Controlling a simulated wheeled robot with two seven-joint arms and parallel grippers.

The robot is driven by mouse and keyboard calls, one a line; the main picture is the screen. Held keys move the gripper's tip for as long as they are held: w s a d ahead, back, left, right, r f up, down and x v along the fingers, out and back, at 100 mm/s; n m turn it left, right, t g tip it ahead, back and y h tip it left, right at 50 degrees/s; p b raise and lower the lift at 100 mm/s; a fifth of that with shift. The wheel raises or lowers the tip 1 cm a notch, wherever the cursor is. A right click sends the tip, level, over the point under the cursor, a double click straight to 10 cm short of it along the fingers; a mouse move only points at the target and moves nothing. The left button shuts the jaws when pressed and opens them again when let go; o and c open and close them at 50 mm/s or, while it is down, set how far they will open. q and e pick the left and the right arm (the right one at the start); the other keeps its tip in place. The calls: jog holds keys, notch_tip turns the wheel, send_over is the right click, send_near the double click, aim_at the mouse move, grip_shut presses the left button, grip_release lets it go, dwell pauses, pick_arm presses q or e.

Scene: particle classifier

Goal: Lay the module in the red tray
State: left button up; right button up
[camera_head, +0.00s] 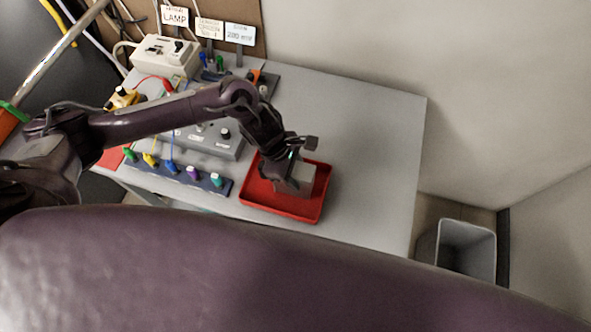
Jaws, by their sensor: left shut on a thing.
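The red tray (284,204) lies on the grey table right of the row of coloured plugs. My left gripper (291,176) reaches in from the left and is over the tray. It is shut on the module (299,181), a light grey block. The module shows above the tray's inside; I cannot tell whether it touches the tray's floor. The gripper and wrist hide part of the tray's far left side. My right gripper is not in view.
A dark strip with several coloured plugs (181,176) lies left of the tray. A grey control box (217,143) and a white device (164,57) stand behind. The table's right part (375,150) is clear. A grey bin (465,250) stands on the floor at right.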

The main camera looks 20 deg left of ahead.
pick_arm(q)
jog(key=shift+f, duration=0.15)
jog(key=o, duration=1.2)
jog(key=shift+o, duration=0.2)
jog(key=shift+r, duration=0.2)
jog(key=b+v, duration=0.2)
jog(key=v, duration=0.9)
jog(key=shift+r+b, duration=0.1)
jog(key=shift+b, duration=0.2)
jog(key=shift+a+r, duration=0.15)
jog(key=shift+r, duration=0.2)
